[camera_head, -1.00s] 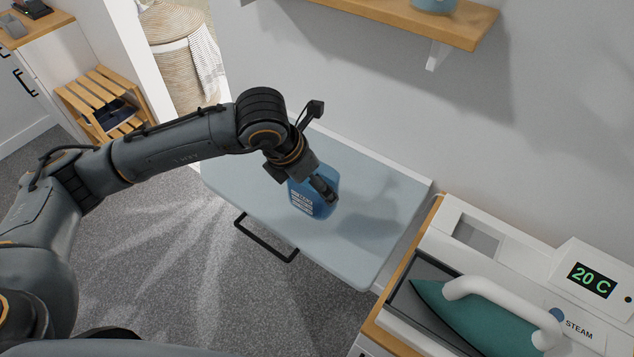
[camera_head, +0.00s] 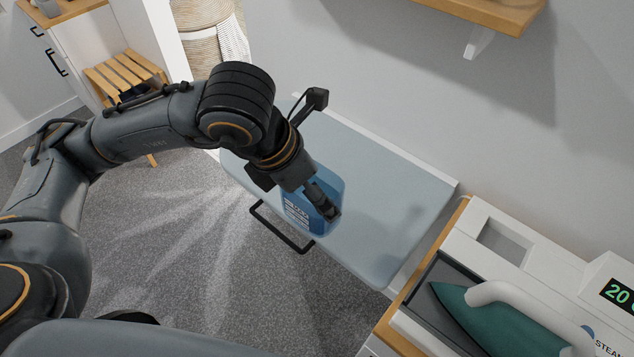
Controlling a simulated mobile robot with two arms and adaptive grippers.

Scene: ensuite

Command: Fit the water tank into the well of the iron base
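The water tank (camera_head: 331,187) is translucent blue with a white printed label. My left gripper (camera_head: 322,206) is shut on it and holds it above the pale blue board. The gripper hides part of the tank, and its exact grip is partly covered. The white iron base (camera_head: 548,262) stands at the lower right. A rectangular recess, seemingly the well (camera_head: 503,243), is open and empty in its back left part. A teal iron (camera_head: 490,318) with a white handle rests on the base in front of the well. My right gripper is out of view.
The pale blue board (camera_head: 405,190) lies between my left arm and the wooden-edged counter (camera_head: 408,300) under the base. A wooden wall shelf (camera_head: 485,12) with a white bracket juts out above. The board's right part is clear.

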